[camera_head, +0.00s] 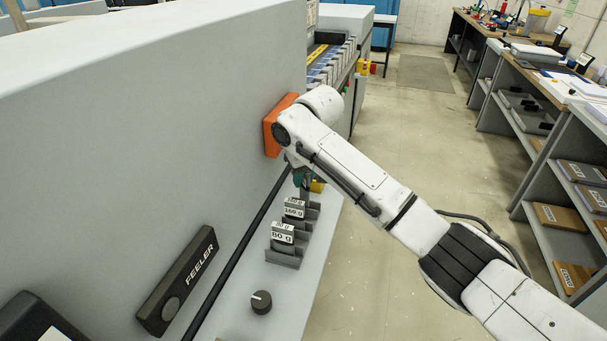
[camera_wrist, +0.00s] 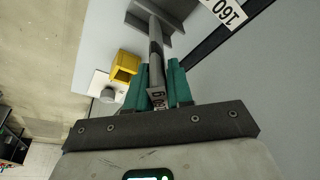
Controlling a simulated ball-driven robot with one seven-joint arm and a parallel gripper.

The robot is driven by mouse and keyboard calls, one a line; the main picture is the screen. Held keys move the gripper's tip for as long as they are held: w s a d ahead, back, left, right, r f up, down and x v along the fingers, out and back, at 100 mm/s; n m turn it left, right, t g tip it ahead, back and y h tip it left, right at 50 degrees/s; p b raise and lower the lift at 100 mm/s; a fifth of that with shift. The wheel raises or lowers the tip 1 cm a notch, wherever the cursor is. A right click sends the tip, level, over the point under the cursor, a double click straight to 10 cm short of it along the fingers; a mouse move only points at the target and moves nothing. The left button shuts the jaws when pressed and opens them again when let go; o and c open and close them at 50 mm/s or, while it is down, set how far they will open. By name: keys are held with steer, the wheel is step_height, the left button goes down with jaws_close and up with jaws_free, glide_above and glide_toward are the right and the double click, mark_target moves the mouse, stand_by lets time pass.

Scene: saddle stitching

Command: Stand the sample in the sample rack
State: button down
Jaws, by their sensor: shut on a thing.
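My gripper (camera_wrist: 158,92), with teal fingers, is shut on a thin grey sample (camera_wrist: 156,45), seen nearly edge-on with a small, partly hidden label between the fingers. Its far end reaches toward a dark grey slotted holder (camera_wrist: 178,14), part of the sample rack; I cannot tell whether it touches. In the head view my gripper (camera_head: 301,180) is over the far end of the rack (camera_head: 284,258), largely hidden behind my wrist. Nearer rack places hold labelled samples: an 80 g one (camera_head: 283,235) and one that seems to read 160 g (camera_head: 294,208). A 160 label (camera_wrist: 224,11) shows in the wrist view.
The rack stands on a narrow grey ledge (camera_head: 262,327) beside a tall grey machine wall (camera_head: 130,130). An orange block (camera_head: 271,133) juts out by my wrist. A FEELER device (camera_head: 178,280) and a dark knob (camera_head: 261,302) are nearer. A yellow block (camera_wrist: 124,66) lies beyond the gripper.

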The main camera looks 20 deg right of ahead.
steer(key=shift+f, duration=0.2)
steer(key=c, duration=1)
jaws_free()
steer(key=shift+f, duration=0.1)
steer(key=b+v, duration=0.1)
steer(key=v, duration=1.2)
steer(key=shift+w+a, duration=0.1)
steer(key=shift+w, duration=0.05)
